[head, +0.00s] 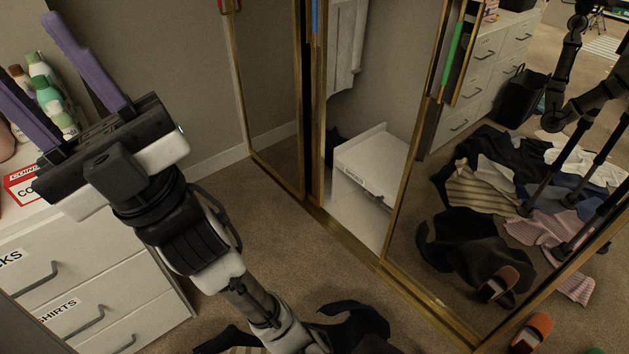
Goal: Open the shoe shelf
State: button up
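The shoe shelf looks to be the low white unit (378,158) inside the closet, seen through the gap between the gold-framed mirrored doors. My gripper (30,45) is at the upper left, well away from the unit, above the white dresser. Its two purple fingers are spread wide, with nothing visibly held. The left fingertip is cut by the picture edge.
The right mirrored door (430,220) reflects heaped clothes. Dark clothing (350,322) and an orange shoe (532,330) lie on the floor.

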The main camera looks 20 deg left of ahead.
aim_at(376, 163)
jog(key=u, duration=0.35)
jog(key=i+j, duration=0.55)
jog(key=j, duration=0.25)
jog(key=i+j, duration=0.3)
jog(key=j+z, duration=0.05)
